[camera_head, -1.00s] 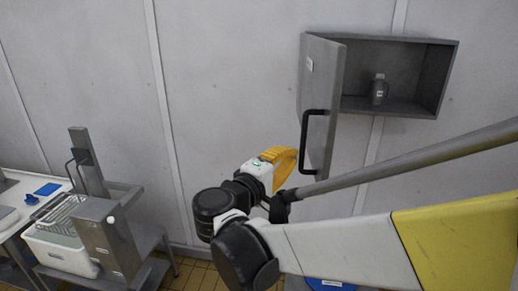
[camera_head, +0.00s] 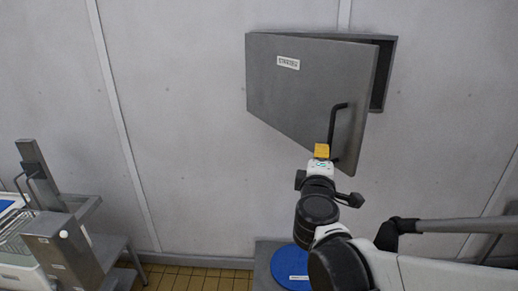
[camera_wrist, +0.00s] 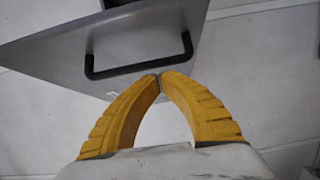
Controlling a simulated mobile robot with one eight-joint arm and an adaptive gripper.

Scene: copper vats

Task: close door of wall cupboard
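The wall cupboard (camera_head: 385,75) hangs on the wall at the upper right of the head view. Its grey door (camera_head: 300,85), hinged at the left, stands partly open, with a dark gap along its right side. The black bar handle (camera_head: 333,125) is on the door's right part; it also shows in the wrist view (camera_wrist: 140,70). My gripper (camera_head: 321,150) is at the door's lower edge, near the handle's lower end. In the wrist view its yellow fingertips (camera_wrist: 160,77) meet just below the handle with nothing between them. Whether they touch the door I cannot tell.
A grey metal stand (camera_head: 70,250) and a white tub with a rack (camera_head: 18,245) are at the lower left. A round blue object (camera_head: 291,265) lies below the cupboard, partly behind my arm. The wall left of the cupboard is clear.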

